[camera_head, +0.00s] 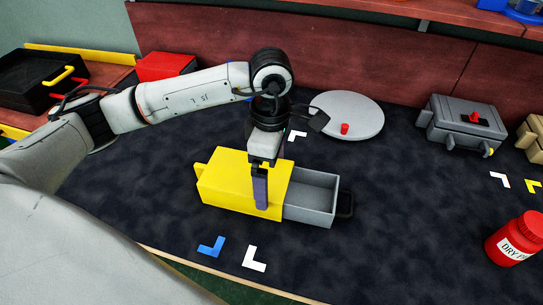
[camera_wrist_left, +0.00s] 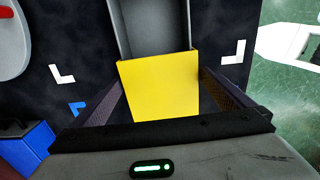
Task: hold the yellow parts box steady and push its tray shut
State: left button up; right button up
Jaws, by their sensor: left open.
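The yellow parts box (camera_head: 228,181) stands on the dark conveyor surface, and its yellow top also shows in the wrist view (camera_wrist_left: 160,86). Its grey tray (camera_head: 318,190) sticks out well to the right, open and seemingly empty, with a black handle (camera_head: 346,205) at its end. The tray shows at the top of the wrist view (camera_wrist_left: 155,25). My left gripper (camera_head: 268,178) points down over the box near its tray end. It is open, with one finger on either side of the box; in the wrist view (camera_wrist_left: 161,80) small gaps seem to show. The far finger is mostly hidden.
A round grey plate (camera_head: 355,112) with a small red piece lies behind the tray. A grey case (camera_head: 461,125) and a red-lidded bottle (camera_head: 513,240) stand at the right. White and blue corner marks lie in front. The surface right of the handle is clear.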

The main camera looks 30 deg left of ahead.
pick_arm(q)
jog(key=shift+f, duration=1.85)
jog(key=c, duration=1.1)
